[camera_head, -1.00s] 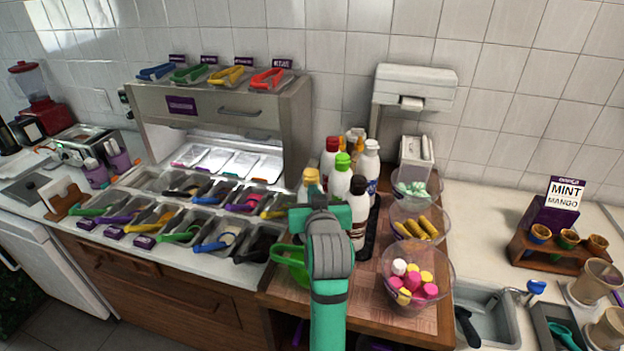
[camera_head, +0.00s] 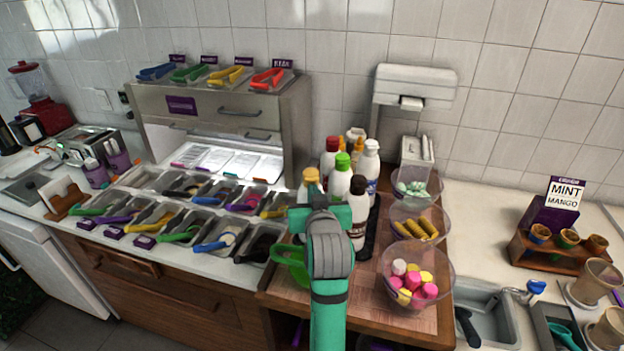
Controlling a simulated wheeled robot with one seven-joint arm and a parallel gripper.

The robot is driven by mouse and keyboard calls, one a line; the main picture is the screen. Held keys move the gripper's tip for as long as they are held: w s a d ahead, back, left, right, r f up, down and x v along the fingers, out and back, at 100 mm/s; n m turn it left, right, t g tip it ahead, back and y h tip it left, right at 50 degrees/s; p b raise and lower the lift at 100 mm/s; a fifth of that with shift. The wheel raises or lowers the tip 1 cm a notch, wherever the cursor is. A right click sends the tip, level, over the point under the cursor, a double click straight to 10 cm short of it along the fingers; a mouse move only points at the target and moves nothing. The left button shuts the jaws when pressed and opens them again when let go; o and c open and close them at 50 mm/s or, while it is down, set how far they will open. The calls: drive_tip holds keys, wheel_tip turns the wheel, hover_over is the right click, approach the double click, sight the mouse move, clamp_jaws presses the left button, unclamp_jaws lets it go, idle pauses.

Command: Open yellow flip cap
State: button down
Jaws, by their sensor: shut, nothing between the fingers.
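The yellow cap (camera_head: 311,174) tops a bottle (camera_head: 307,191) at the front left of a bottle cluster on the wooden counter. My arm reaches up from the bottom of the picture and covers the lower part of this bottle. My gripper (camera_head: 308,201) is at the bottle, just below the yellow cap. Its fingers are small and mostly hidden behind my wrist, and nothing shows held in them. I cannot tell whether they touch the bottle. The cap looks closed, though it is small here.
Bottles with red, green, white and dark caps stand close behind and right of it. A green-handled container (camera_head: 290,262) sits left of my arm. Clear bowls (camera_head: 418,287) stand on the right. Topping bins (camera_head: 222,232) line the left counter.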

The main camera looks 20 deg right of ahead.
sight(312, 172)
drive_tip(key=shift+w+d, duration=0.1)
drive_tip(key=shift+w, duration=0.35)
idle(0.3)
drive_tip(key=shift+s, duration=0.1)
idle(0.3)
drive_tip(key=shift+r, duration=1.5)
drive_tip(key=shift+w+d+r, duration=0.1)
drive_tip(key=shift+w+r, duration=0.15)
drive_tip(key=shift+w, duration=0.2)
drive_tip(key=shift+w+d+r, duration=0.1)
drive_tip(key=shift+w+r, duration=0.25)
drive_tip(key=shift+w, duration=0.4)
